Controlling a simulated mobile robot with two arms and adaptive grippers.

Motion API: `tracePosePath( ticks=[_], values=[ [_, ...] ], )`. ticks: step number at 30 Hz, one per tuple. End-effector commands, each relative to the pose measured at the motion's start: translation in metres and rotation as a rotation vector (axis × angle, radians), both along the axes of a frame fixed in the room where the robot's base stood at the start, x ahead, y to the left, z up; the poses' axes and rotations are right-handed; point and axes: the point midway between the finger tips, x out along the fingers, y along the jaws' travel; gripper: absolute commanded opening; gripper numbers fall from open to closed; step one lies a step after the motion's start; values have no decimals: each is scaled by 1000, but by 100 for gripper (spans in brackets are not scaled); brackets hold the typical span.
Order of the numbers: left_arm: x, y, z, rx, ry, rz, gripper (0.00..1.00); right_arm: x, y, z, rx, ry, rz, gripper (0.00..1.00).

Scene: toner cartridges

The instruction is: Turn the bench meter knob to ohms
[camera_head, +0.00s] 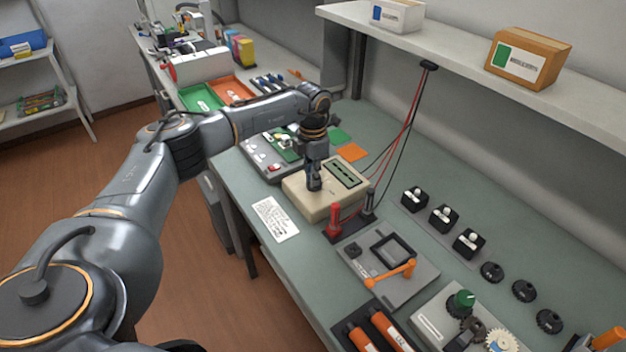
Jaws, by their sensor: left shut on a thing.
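The bench meter (318,208) is a beige box with a dark display on its top, standing on the green bench. My left gripper (314,187) points down onto the meter's top, left of the display. It is shut on the meter's knob, which is mostly hidden by the fingers, so its pointer and the ohms mark cannot be read. My right gripper is not in view.
A red probe (334,221) and a black probe (368,203) stand upright close to the meter, with cables hanging from the shelf (450,55). A white card (275,219) lies at the front edge. A grey fixture with an orange handle (395,275) sits to the right.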

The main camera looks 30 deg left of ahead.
Motion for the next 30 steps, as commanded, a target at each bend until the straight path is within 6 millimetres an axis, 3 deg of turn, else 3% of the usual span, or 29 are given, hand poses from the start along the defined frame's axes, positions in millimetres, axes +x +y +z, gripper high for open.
tracePosePath(
  ticks=[12,30],
  values=[
    [2,1,-1,0,-2,-396,0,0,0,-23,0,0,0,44],
    [3,2,0,0,-3,-884,0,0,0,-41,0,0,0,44]
  ],
)
